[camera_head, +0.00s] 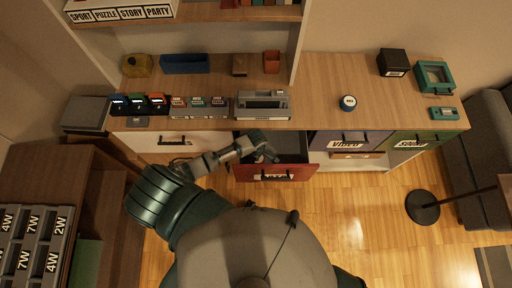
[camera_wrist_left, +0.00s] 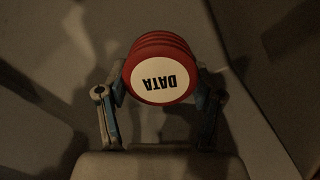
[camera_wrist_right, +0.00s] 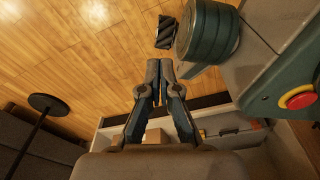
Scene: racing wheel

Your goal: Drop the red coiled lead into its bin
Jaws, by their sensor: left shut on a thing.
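The red coiled lead (camera_wrist_left: 163,68), with a round white label reading DATA, is held between the fingertips of my left gripper (camera_wrist_left: 162,85) in the left wrist view. In the head view my left gripper (camera_head: 266,154) reaches over the open red-fronted drawer (camera_head: 300,174), and the lead cannot be made out there. The drawer's dark inside shows partly behind the gripper, and its label is too small to read. My right gripper (camera_wrist_right: 160,72) is shut and empty in the right wrist view, away from the drawer.
A grey device (camera_head: 263,104) stands on the counter (camera_head: 320,90) just behind the drawer. A blue-fronted VIDEO drawer (camera_head: 348,141) and a green-fronted drawer (camera_head: 416,142) lie to the right. A white drawer (camera_head: 170,140) lies to the left. A round-based stand (camera_head: 422,207) is on the floor.

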